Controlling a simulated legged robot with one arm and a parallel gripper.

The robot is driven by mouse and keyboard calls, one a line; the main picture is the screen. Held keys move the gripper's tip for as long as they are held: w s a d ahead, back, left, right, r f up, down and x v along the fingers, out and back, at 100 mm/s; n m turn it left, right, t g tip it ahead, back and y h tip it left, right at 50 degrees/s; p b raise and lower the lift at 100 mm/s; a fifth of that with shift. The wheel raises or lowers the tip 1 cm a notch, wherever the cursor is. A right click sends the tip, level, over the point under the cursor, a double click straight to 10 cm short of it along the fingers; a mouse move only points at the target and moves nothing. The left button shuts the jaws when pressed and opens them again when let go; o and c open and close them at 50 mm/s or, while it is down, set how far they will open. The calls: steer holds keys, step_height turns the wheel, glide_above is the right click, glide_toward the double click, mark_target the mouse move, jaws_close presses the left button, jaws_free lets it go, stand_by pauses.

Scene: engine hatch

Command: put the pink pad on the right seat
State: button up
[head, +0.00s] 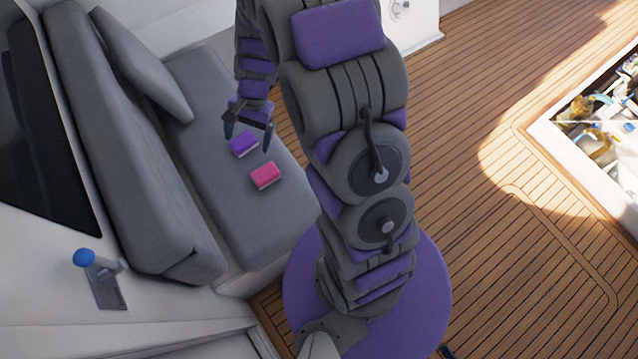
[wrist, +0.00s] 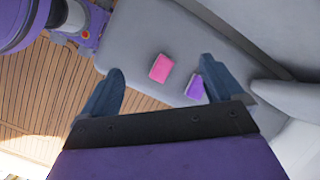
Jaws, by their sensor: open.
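The pink pad (head: 265,175) lies on the grey seat cushion (head: 215,115) of the sofa at left in the head view. It also shows in the wrist view (wrist: 160,68), between the fingers and beyond them. A purple pad (head: 243,144) lies near it on the same cushion, and in the wrist view (wrist: 195,88) one finger partly overlaps it. My gripper (head: 247,143) is open and empty, and its fingers point down over the cushion around the purple pad in the head view. The wrist view shows both fingers (wrist: 160,88) wide apart. A right seat cannot be told apart in these frames.
The sofa has a grey backrest (head: 120,150) and a loose grey cushion (head: 140,60). A blue-topped lever (head: 85,258) stands on the white side panel. An open hatch (head: 548,128) with engine parts is at right. Wooden deck (head: 490,210) between is clear.

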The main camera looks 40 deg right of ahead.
steer(key=s+a+r+n+h, duration=0.15)
steer(key=s+r+n, duration=0.45)
steer(key=s+r, duration=0.75)
steer(key=s+d+r+n+h, duration=0.1)
steer(key=s+r+n, duration=0.1)
steer(key=s, duration=0.5)
steer(key=s+d+r+n+h, duration=0.1)
steer(key=s+d+r+n, duration=0.1)
steer(key=s, duration=0.5)
steer(key=shift+s+d+r+g+h, duration=0.25)
steer(key=shift+s+g+h, duration=0.1)
steer(key=shift+g, duration=0.05)
steer(key=shift+f, duration=0.1)
step_height(320, 180, down, 5)
steer(key=b, duration=0.5)
steer(key=shift+f, duration=0.1)
